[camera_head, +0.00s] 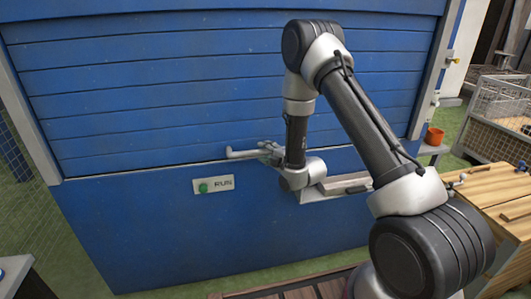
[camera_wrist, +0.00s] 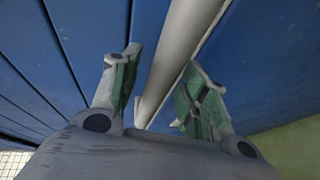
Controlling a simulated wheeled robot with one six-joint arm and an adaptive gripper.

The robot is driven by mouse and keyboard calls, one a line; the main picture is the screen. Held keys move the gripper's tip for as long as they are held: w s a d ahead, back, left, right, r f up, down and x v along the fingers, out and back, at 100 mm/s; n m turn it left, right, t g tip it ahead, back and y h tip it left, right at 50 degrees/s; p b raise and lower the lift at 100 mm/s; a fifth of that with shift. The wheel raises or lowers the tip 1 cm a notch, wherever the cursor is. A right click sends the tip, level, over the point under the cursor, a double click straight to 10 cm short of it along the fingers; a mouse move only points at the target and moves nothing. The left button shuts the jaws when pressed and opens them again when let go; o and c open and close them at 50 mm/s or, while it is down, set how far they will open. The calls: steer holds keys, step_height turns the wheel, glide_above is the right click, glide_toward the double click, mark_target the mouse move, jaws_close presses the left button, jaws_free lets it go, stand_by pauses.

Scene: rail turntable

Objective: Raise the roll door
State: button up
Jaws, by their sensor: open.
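The blue slatted roll door (camera_head: 200,90) fills the upper part of the head view. Its bottom edge is down at the plain blue lower panel (camera_head: 130,230). A light grey bar handle (camera_head: 240,153) sticks out near that edge, and its right part is hidden by my gripper. My gripper (camera_head: 268,151) is at the handle. In the wrist view my gripper (camera_wrist: 160,85) is open, with green-padded fingers on either side of the grey bar (camera_wrist: 185,40). The bar runs between the fingers, and a gap shows beside it. I cannot tell whether either finger touches it.
A RUN sign with a green button (camera_head: 203,187) is on the lower panel, below and left of the handle. A grey ledge (camera_head: 343,184) sits right of my wrist. An orange cup (camera_head: 434,136), a wire crate (camera_head: 500,105) and a wooden cabinet (camera_head: 490,188) stand at the right.

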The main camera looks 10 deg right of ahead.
steer(key=shift+w+a+f, duration=0.1)
steer(key=shift+w+a, duration=0.05)
steer(key=shift+w, duration=0.2)
jaws_close()
glide_toward(255, 30)
steer(key=x, duration=0.4)
steer(key=shift+w, duration=0.1)
jaws_free()
